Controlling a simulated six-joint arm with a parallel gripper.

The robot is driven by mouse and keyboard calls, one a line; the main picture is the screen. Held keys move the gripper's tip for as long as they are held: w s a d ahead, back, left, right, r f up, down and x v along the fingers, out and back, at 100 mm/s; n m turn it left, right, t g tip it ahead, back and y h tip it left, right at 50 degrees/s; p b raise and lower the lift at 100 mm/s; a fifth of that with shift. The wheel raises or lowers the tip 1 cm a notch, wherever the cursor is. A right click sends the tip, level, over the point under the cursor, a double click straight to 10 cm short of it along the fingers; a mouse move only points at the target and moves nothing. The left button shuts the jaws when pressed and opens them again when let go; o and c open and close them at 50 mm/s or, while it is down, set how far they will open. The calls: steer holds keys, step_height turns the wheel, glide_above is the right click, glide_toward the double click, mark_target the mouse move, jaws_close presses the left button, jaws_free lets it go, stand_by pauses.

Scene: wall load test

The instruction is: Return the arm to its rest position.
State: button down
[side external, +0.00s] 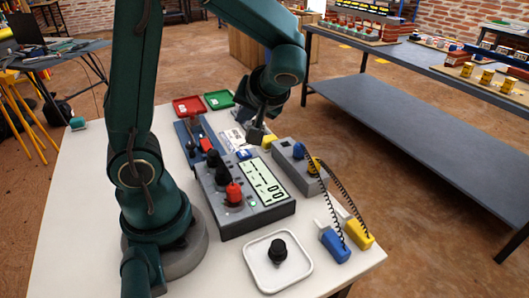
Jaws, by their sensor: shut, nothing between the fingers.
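My arm, dark green, rises from its base at the left of the white table (85,215) in the side external view. It bends over at the top, and its end hangs down over the far middle of the table. My gripper (256,138) points down, shut and empty, above the area behind the grey device with a display (262,185). Whether its tips touch anything below cannot be told.
Beside the display device stands a grey box (297,168) with coiled cables to a blue plug (335,246) and a yellow plug (359,234). A white tray (261,277) holds a black knob (277,252). Red (188,99) and green (219,94) trays lie at the far edge. The table's left side is mostly clear.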

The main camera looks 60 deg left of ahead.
steer(key=s+d+r+m+t+h, duration=0.1)
steer(key=s+d+m+t+h, duration=0.1)
steer(key=d, duration=0.6)
steer(key=s+d+r+m+t+h, duration=0.2)
steer(key=s+d+m+t+h, duration=0.1)
steer(key=d+m+h, duration=0.4)
steer(key=shift+d+m+t, duration=0.5)
steer(key=shift+d+m, duration=0.1)
steer(key=shift+d, duration=0.05)
steer(key=shift+s, duration=0.1)
